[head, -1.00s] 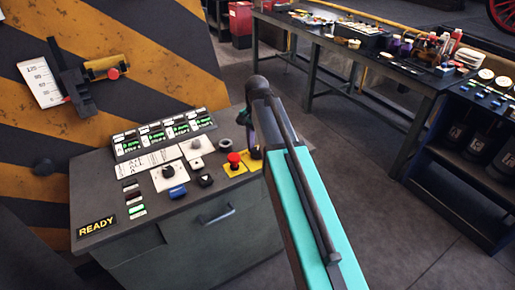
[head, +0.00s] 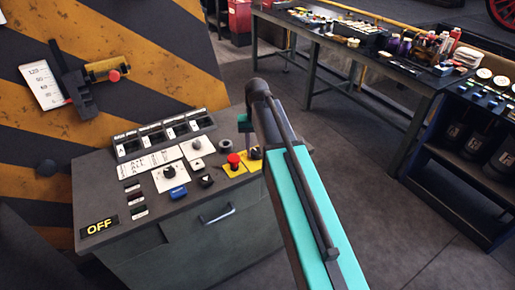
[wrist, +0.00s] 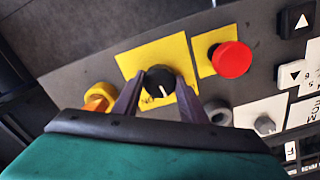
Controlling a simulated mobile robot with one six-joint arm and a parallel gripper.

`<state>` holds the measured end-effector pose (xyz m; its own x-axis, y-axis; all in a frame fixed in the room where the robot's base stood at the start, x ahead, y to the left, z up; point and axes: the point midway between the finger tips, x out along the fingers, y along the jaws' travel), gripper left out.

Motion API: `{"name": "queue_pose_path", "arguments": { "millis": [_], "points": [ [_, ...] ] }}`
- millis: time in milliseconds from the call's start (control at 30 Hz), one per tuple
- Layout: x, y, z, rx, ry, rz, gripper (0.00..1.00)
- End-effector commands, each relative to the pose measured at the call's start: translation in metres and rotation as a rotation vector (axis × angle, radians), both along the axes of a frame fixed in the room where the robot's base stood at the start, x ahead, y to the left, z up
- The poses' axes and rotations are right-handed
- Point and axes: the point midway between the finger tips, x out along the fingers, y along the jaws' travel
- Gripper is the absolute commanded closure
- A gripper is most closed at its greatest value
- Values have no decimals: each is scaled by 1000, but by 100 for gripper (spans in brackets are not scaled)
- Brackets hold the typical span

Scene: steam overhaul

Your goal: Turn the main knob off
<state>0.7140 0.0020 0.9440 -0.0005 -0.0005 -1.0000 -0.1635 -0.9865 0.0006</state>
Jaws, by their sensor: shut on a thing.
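The main knob (wrist: 160,80) is a black round knob with a white pointer line, on a yellow plate (wrist: 172,52) at the panel's edge in the wrist view. My gripper (wrist: 158,88) is shut on it, with a dark finger on each side. In the head view the knob (head: 255,153) shows only in part beside my arm. The display (head: 99,226) on the control panel (head: 200,200) reads "OFF", and the row of meters (head: 165,134) is dark.
A red mushroom button (wrist: 231,59) on a yellow plate sits close beside the knob. An orange-yellow part (wrist: 99,97) lies on the other side. A workbench (head: 340,50) with tools stands behind to the right, with open floor between.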

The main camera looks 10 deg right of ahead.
Motion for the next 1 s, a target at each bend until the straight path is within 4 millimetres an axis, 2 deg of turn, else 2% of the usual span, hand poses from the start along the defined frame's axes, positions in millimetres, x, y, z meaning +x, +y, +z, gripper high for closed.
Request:
{"name": "queue_pose_path", "arguments": {
  "millis": [600, 1000],
  "points": [
    [1, -1, 2, 0, -3, 526, 84],
    [2, -1, 1, 0, -5, 682, 84]
  ]
}}
